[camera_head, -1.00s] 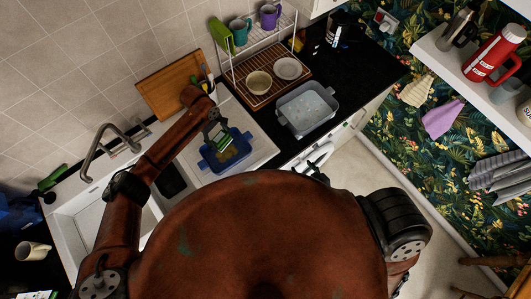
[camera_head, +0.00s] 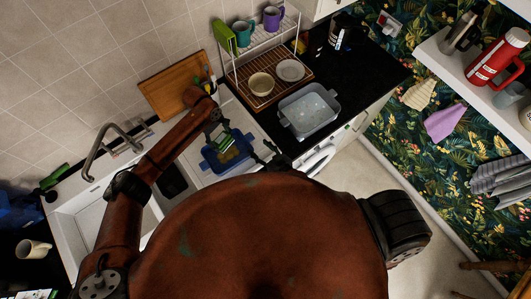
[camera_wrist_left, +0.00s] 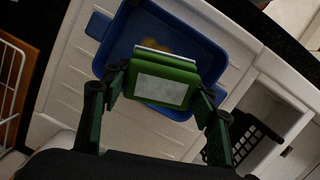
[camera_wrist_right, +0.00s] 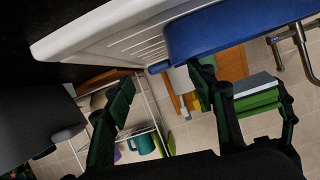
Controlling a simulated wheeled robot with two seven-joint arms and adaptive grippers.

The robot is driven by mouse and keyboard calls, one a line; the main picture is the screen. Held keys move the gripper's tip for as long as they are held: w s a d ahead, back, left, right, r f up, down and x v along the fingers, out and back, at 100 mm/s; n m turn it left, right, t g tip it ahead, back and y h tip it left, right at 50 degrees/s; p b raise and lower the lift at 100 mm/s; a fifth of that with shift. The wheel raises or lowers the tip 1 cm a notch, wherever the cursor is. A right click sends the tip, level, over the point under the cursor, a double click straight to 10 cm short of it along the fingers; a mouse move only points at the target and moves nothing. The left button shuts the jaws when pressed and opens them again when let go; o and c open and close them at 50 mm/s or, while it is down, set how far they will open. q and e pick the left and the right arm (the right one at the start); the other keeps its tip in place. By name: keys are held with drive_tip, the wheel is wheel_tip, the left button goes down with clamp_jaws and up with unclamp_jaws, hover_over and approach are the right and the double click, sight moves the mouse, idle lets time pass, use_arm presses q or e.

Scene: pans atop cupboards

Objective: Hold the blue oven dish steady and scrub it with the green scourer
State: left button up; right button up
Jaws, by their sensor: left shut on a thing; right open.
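The blue oven dish (camera_head: 210,164) sits on the white drainboard with a yellowish patch inside. The left wrist view shows the dish (camera_wrist_left: 113,62) too. My left gripper (camera_wrist_left: 160,78) is shut on the green scourer (camera_wrist_left: 163,84), a green block with a pale pad. It holds the scourer over the dish; contact with the dish floor cannot be told. My right gripper (camera_head: 270,158) is at the dish's right side. In the right wrist view its fingers (camera_wrist_right: 165,85) are open and apart, with the blue dish's edge (camera_wrist_right: 235,32) close by.
A pale dish (camera_head: 310,110) stands on the black counter to the right. A wire rack (camera_head: 265,85) with a bowl, plate and mugs is behind. A wooden board (camera_head: 168,88) leans on the wall. The tap (camera_head: 95,150) and sink are at the left.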

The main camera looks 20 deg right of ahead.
drive_tip(key=x, duration=0.6)
drive_tip(key=shift+w+f, duration=0.2)
drive_tip(key=shift+w, duration=0.05)
drive_tip(key=shift+c, duration=0.2)
clamp_jaws()
idle(0.6)
drive_tip(key=shift+c, duration=0.2)
unclamp_jaws()
drive_tip(key=shift+c, duration=0.4)
drive_tip(key=c, duration=0.8)
